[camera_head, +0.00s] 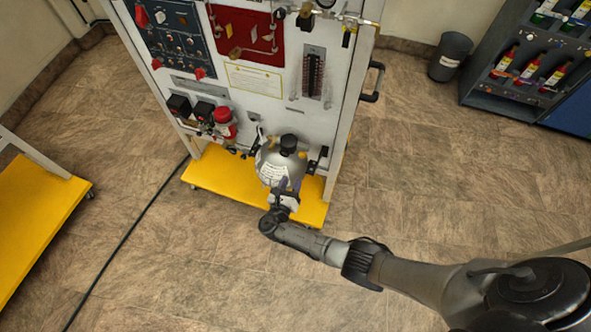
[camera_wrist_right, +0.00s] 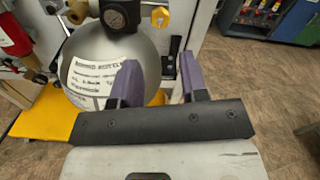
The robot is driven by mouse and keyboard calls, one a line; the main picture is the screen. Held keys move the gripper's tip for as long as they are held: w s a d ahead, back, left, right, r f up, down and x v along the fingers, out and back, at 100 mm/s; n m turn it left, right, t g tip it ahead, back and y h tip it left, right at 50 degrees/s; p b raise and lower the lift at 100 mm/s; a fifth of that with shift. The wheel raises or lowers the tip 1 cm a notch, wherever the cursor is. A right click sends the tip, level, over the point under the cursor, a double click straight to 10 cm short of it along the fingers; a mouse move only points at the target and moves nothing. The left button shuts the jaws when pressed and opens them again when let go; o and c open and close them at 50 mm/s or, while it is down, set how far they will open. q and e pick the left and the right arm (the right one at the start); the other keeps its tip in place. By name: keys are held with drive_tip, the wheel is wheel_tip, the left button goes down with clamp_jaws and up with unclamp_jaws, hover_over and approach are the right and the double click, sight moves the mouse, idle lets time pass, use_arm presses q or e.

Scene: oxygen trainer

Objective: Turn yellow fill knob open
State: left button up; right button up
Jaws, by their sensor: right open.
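The yellow fill knob (camera_wrist_right: 160,17) shows at the top of the right wrist view, right of a dark round gauge (camera_wrist_right: 122,14). In the head view the knob (camera_head: 302,154) is a small yellow spot beside the black top of the grey round bottle (camera_head: 272,163). The bottle carries a white label (camera_wrist_right: 93,78). My right gripper (camera_head: 287,184) is in front of the bottle, and its purple fingers (camera_wrist_right: 159,70) are apart with nothing between them. The knob is beyond the fingertips, apart from them. My left gripper is not in view.
The white trainer panel (camera_head: 280,108) stands on a yellow base (camera_head: 228,185). A red cylinder (camera_head: 224,122) is left of the bottle. A black handle (camera_head: 374,82) sticks out from the panel's right side. A black cable (camera_head: 125,240) crosses the floor at left.

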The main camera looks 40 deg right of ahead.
drive_tip(key=shift+v, duration=1.3)
